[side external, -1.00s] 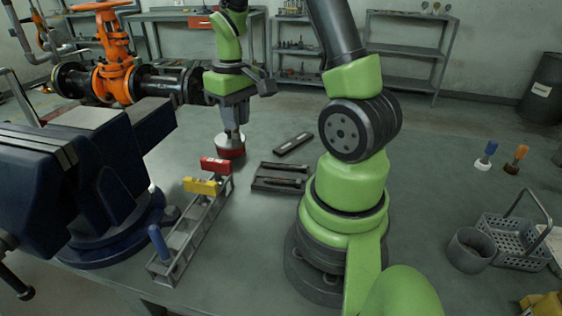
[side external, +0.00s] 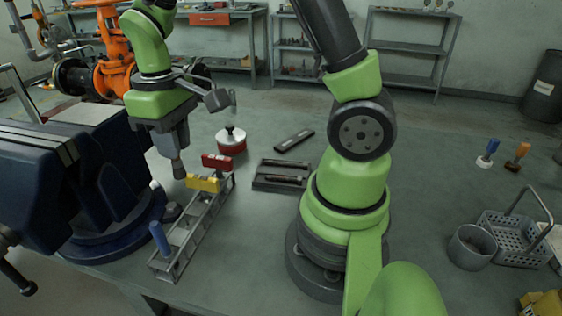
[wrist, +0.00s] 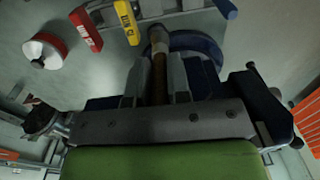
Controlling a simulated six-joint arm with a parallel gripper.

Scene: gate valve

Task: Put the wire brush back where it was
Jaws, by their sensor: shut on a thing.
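My gripper (side external: 176,148) points down above the bench, just left of the rack's yellow-tagged part. It is shut on the wire brush (wrist: 158,60), seen in the wrist view as a brown handle with a pale end between the fingers. In the side view only a short grey end (side external: 179,169) shows below the jaws. The metal rack (side external: 196,222) has a red block (side external: 216,163), a yellow block (side external: 203,184) and a blue handle (side external: 160,240) along it. A red tin with a pale top (side external: 231,142) stands behind the rack.
A big blue vise (side external: 85,190) stands close on the left. A dark tray (side external: 280,177) and a flat dark bar (side external: 294,141) lie right of the rack. An orange valve (side external: 115,60) is behind. A grey basket (side external: 515,238) and cup (side external: 472,248) stand far right.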

